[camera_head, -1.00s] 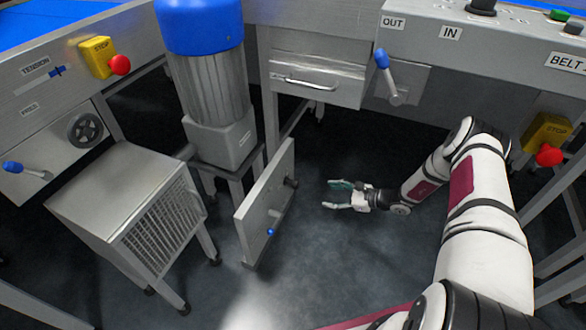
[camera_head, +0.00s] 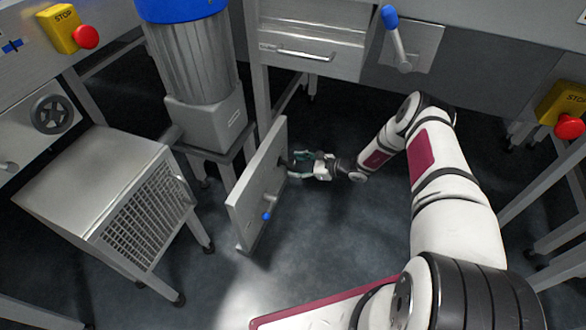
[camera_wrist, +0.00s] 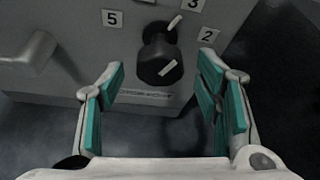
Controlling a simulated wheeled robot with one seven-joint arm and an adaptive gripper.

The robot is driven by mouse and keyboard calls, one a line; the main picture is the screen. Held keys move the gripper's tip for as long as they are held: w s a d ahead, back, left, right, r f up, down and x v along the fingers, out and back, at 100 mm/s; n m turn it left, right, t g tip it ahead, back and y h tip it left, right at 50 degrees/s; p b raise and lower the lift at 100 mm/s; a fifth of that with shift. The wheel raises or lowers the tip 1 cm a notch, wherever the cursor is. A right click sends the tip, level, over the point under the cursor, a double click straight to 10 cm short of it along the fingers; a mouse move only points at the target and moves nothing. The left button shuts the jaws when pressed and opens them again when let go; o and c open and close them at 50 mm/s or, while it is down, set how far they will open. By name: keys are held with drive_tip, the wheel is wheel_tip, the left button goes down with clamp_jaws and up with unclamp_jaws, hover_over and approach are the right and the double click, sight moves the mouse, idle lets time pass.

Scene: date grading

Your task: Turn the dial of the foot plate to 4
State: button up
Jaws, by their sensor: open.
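The foot plate (camera_head: 250,208) is a grey upright panel standing on the floor, seen at an angle in the head view. In the wrist view its face (camera_wrist: 75,75) carries a black dial (camera_wrist: 155,50) with white marks on it. Number labels 5 (camera_wrist: 112,18), 3 (camera_wrist: 193,4) and 2 (camera_wrist: 207,35) show around the dial; no 4 is visible. My gripper (camera_wrist: 161,73) is open, with one teal-padded finger on each side of the dial and a gap to it on both sides. In the head view my gripper (camera_head: 292,165) is at the plate's right face and largely covers the dial.
A blue-tipped lever (camera_head: 267,215) sticks out of the plate below the dial. A grey vented box (camera_head: 100,185) stands to the left, a blue-topped motor (camera_head: 195,70) behind. A drawer (camera_head: 305,50) is above. Open floor (camera_head: 330,235) lies right of the plate.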

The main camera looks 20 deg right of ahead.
sight(287, 163)
drive_tip(key=shift+b+x, duration=0.35)
drive_tip(key=shift+x, duration=0.85)
drive_tip(key=c, duration=1.2)
drive_tip(key=shift+o, duration=0.2)
drive_tip(key=n+t+h+p, duration=0.1)
drive_tip(key=n+t+p, duration=0.1)
drive_tip(key=n+p, duration=0.1)
drive_tip(key=shift+s+p, duration=0.1)
drive_tip(key=shift+p, duration=0.2)
drive_tip(key=n+t+p, duration=0.2)
drive_tip(key=n, duration=0.2)
drive_tip(key=shift+f+h+p, duration=0.1)
drive_tip(key=shift+h+p, duration=0.2)
